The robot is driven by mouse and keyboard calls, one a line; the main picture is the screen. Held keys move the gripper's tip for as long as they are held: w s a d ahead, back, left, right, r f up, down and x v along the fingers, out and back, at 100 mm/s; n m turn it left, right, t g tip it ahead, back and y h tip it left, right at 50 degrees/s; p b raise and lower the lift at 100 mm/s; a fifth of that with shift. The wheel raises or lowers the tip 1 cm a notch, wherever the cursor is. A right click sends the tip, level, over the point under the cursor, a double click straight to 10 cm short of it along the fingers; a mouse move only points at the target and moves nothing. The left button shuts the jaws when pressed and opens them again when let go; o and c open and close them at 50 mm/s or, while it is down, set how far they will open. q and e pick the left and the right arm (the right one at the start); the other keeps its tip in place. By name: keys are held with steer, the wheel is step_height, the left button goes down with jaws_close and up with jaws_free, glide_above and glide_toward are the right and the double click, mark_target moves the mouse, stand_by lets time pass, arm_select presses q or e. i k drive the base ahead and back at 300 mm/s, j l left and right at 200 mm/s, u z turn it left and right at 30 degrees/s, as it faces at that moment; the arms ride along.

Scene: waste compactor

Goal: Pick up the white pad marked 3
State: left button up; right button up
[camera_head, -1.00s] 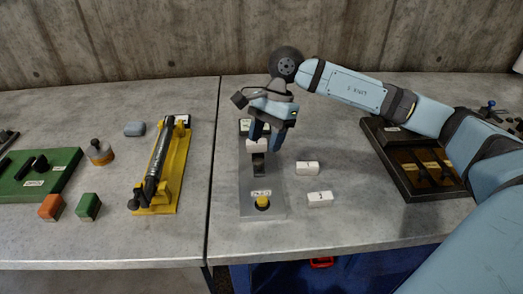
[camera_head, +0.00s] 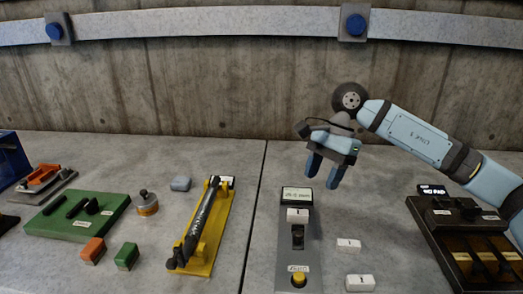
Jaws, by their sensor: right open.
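Three small white pads are in view. One white pad (camera_head: 298,215) sits in the upper part of a grey device (camera_head: 284,254). Two lie on the table to its right: an upper pad (camera_head: 348,245) and a lower pad (camera_head: 360,283). Each bears a small dark mark, too small to read surely, so I cannot tell which is the 3. My right gripper (camera_head: 322,179) is open and empty, fingers pointing down, above and behind the device's label end, apart from all pads. My left gripper is out of view.
The grey device has a yellow button (camera_head: 299,279) at its front. A dark tray with wooden slots (camera_head: 456,238) stands at the right. A yellow stand with a black tool (camera_head: 207,238) and a green board (camera_head: 75,218) are at the left. Table around the two loose pads is clear.

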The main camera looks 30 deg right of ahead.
mark_target(293, 216)
steer(key=k, duration=1)
